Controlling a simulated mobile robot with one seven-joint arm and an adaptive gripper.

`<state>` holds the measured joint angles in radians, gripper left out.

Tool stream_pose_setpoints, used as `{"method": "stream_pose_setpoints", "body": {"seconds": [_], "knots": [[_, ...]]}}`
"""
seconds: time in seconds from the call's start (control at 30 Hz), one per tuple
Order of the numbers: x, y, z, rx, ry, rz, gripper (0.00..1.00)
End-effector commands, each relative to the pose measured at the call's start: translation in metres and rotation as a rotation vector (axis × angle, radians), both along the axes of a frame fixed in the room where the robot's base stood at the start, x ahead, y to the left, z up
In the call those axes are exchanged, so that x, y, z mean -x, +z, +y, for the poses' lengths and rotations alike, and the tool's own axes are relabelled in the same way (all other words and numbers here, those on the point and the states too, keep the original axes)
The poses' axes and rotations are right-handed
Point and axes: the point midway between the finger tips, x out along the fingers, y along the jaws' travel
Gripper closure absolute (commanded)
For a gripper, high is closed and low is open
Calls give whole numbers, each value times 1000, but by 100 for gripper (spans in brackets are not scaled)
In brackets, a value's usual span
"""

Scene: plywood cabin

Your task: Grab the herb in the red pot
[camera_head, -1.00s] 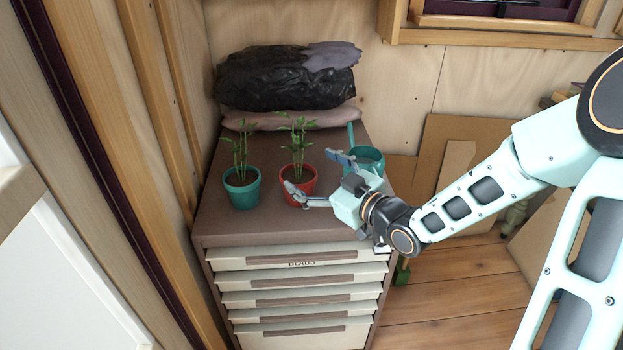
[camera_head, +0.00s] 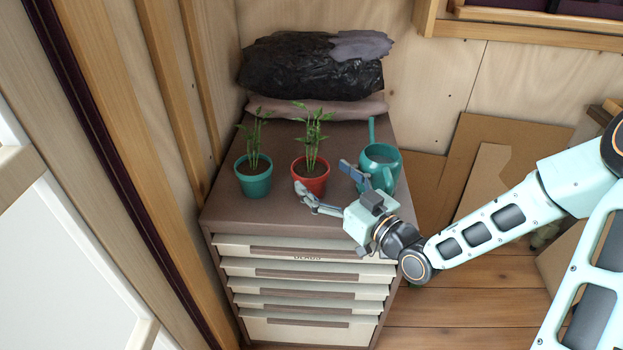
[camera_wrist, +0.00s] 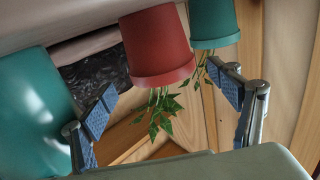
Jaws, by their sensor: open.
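The red pot (camera_head: 311,178) with a leafy green herb (camera_head: 313,128) stands upright on the brown top of a drawer cabinet (camera_head: 285,215). My gripper (camera_head: 325,178) is open and empty at the cabinet's front edge, in front and to the right of the red pot. One finger overlaps the pot's front in the head view; I cannot tell whether it touches. In the wrist view the scene is upside down. There the red pot (camera_wrist: 157,45) and its herb (camera_wrist: 156,115) appear beyond and between the spread fingers of my gripper (camera_wrist: 165,88).
A teal pot (camera_head: 254,181) with a similar plant stands left of the red pot. A teal watering can (camera_head: 382,165) stands close to its right, beside one finger. A black bag (camera_head: 312,75) lies at the back. Wooden walls bound the left and back.

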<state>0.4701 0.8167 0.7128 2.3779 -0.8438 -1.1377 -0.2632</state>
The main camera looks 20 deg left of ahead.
Motion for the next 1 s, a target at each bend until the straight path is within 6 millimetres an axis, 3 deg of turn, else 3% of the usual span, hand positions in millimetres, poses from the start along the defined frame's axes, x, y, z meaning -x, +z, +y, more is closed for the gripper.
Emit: {"method": "stream_pose_setpoints", "body": {"seconds": [0.3, 0.6, 1.0], "knots": [[-22, -3, 38, 0, 1, 0, 18], [-25, -2, 41, 1, -1, 1, 18], [-25, -2, 41, 1, -1, 1, 62]]}}
